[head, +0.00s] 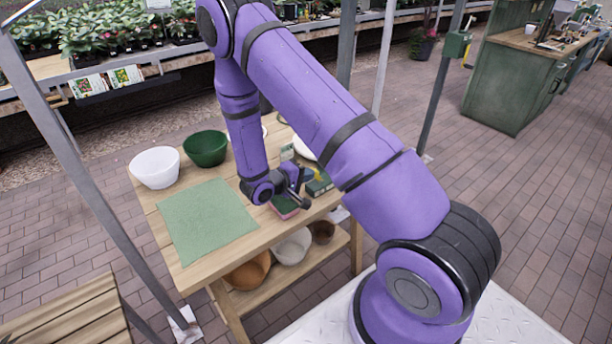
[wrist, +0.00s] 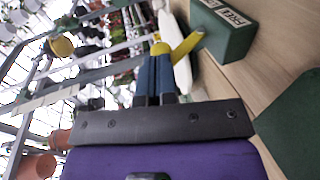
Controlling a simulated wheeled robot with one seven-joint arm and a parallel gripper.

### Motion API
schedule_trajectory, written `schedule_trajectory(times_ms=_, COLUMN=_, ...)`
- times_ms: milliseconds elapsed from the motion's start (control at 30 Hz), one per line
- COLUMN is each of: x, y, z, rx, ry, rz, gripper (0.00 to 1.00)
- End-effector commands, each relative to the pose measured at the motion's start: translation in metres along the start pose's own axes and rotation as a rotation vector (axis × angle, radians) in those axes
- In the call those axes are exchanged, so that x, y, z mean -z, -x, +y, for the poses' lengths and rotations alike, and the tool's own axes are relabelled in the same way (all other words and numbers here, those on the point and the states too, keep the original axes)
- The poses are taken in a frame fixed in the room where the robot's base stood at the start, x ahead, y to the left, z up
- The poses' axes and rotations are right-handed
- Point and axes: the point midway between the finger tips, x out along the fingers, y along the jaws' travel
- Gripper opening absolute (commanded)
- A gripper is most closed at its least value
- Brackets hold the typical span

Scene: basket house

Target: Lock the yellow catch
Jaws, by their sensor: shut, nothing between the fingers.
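The yellow catch (wrist: 186,43) shows in the wrist view as a slanted yellow lever beside a dark green box (wrist: 225,32) with a white label reading "FREE" and a partly legible second word. My gripper (wrist: 159,57) has its two blue fingers together, with their tips at the left end of the yellow lever. I cannot tell whether they touch it. In the head view the catch (head: 316,173) is a small yellow patch by the green box (head: 319,186), and my gripper (head: 306,174) is just left of it. My wrist hides part of this area.
The wooden table (head: 170,230) holds a green mat (head: 206,221), a white bowl (head: 155,167) and a green bowl (head: 205,148). Pots (head: 293,246) stand on its lower shelf. A metal post (head: 85,170) rises at the left. The mat's top is clear.

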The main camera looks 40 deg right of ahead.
Motion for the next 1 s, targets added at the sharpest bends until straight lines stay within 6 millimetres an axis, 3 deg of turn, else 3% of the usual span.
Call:
schedule_trajectory(times_ms=467, x=0.000, y=-0.007, z=0.011, rx=0.113, ry=-0.007, rz=-0.002, gripper=0.00)
schedule_trajectory(times_ms=1000, x=-0.002, y=-0.045, z=0.042, rx=0.573, ry=-0.026, rz=-0.003, gripper=0.00)
